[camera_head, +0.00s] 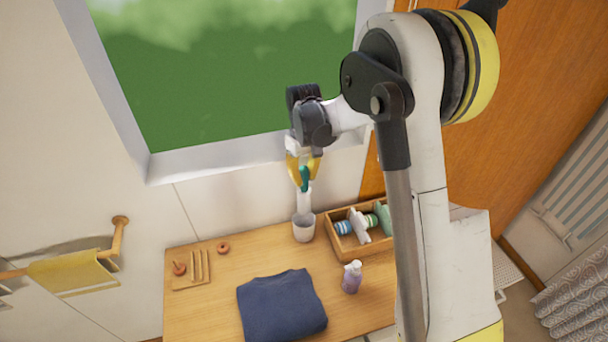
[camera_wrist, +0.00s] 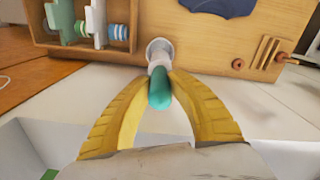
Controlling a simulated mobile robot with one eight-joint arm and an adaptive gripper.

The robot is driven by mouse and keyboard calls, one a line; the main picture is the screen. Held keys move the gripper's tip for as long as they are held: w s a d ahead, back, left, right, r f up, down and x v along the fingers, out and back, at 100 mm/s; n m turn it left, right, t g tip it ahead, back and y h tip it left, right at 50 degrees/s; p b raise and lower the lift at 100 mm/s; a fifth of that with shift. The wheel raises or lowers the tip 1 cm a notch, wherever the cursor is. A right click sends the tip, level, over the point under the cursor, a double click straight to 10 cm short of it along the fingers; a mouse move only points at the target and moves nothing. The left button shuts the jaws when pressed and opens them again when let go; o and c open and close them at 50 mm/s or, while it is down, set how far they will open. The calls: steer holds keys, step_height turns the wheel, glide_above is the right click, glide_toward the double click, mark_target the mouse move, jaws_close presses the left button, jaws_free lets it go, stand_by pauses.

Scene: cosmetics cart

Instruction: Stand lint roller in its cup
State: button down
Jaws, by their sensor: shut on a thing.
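The lint roller has a green handle and a white roller head; it shows in the head view (camera_head: 304,199) and the wrist view (camera_wrist: 160,92). My gripper (camera_head: 304,178) is shut on the green handle, and its yellow fingers (camera_wrist: 161,84) pinch it from both sides. The roller hangs nearly upright, white end down. The pale cup (camera_head: 303,231) stands on the table's back edge directly below; its rim also shows in the wrist view (camera_wrist: 152,46). The roller's lower end is at the cup mouth. I cannot tell how far inside it is.
A wooden divided box (camera_head: 338,243) with rolls and a white and a green item stands right of the cup. A lilac pump bottle (camera_head: 352,278) and folded navy cloth (camera_head: 281,307) lie nearer. Small wooden pieces (camera_head: 198,268) are at left. The window (camera_head: 225,157) is behind.

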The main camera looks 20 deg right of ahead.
mark_target(304, 199)
steer(key=shift+f+b, duration=3.65)
steer(key=shift+f, duration=1.35)
steer(key=c, duration=1.2)
jaws_free()
steer(key=shift+r, duration=0.15)
step_height(304, 199, up, 12)
steer(key=shift+f, duration=0.1)
steer(key=shift+s, duration=0.1)
